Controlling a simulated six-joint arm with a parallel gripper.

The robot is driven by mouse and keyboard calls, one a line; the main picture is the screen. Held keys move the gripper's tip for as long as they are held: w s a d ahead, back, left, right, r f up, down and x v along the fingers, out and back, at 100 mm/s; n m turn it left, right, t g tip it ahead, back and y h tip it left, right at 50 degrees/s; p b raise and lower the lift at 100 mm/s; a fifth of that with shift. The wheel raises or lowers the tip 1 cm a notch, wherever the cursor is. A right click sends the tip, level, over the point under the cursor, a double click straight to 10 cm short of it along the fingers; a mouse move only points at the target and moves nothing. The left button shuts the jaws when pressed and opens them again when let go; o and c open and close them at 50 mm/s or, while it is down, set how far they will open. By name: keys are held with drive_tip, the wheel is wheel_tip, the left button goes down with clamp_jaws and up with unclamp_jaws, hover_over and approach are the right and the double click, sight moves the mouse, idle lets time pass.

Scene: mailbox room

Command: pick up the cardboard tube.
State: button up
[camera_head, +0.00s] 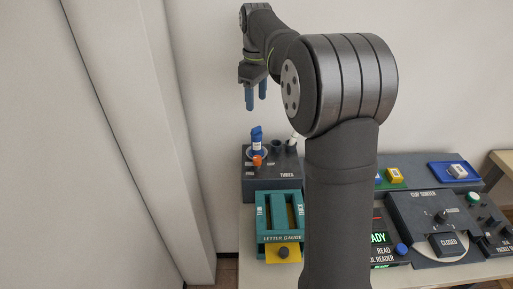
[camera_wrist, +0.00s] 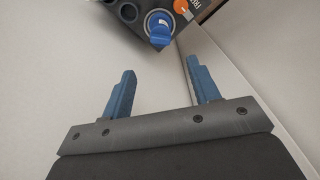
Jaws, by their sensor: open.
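A blue-capped tube with a white label (camera_head: 257,142) stands upright in a dark holder marked TUBES (camera_head: 286,186); I take it to be the cardboard tube. In the wrist view its blue top (camera_wrist: 160,30) shows at the upper middle, beyond the fingertips. My gripper (camera_head: 257,98) is open and empty, with blue fingers pointing down, above the tube and apart from it. In the wrist view the two fingers of my gripper (camera_wrist: 160,70) are spread with nothing between them. The tube's lower part is hidden in the holder.
An orange knob (camera_head: 257,161) is just in front of the tube. A pale item (camera_head: 293,139) leans at the holder's right rear. A teal letter gauge (camera_head: 280,212) stands in front. Control panels (camera_head: 440,225) and a blue tray (camera_head: 455,171) lie right. A wall is behind.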

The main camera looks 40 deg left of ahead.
sight(257, 133)
wheel_tip(257, 133, down, 16)
drive_tip(key=shift+d, duration=0.1)
drive_tip(key=c, duration=1)
